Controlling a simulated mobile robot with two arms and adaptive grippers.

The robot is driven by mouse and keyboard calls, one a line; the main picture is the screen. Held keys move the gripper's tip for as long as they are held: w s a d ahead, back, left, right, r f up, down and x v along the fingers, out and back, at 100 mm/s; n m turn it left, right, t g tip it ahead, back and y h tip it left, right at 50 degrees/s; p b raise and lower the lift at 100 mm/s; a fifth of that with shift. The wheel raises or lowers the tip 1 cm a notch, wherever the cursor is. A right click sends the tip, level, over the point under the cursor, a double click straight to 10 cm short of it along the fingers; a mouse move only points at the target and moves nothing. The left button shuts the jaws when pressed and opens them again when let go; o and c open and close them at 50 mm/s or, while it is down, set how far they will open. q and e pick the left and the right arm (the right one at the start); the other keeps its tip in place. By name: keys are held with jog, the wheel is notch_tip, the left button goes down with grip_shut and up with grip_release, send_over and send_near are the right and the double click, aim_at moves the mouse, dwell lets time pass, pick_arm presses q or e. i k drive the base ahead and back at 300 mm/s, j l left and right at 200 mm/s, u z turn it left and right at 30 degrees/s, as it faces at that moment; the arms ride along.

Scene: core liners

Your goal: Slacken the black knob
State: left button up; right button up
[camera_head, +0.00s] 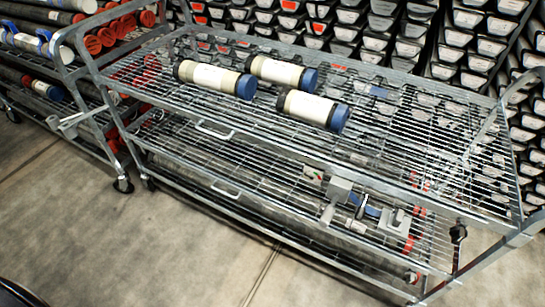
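A small black knob (458,232) is on the near right corner post of the wire-mesh cart (240,123), below the level of its top shelf. It is small in the picture, and I cannot tell how tight it is. No gripper shows near it. Neither my left nor my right gripper is in view.
Three core liners with cream labels and blue caps (246,86) lie on the cart's top shelf. Grey fixtures (340,190) show on a lower level. Another cart (68,50) with tubes stands at left. Stacked black trays (350,40) fill the back. The front floor is clear.

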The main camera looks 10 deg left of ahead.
aim_at(458, 233)
jog(key=k+j, duration=0.2)
jog(key=j+z, duration=0.1)
jog(key=z, duration=1.1)
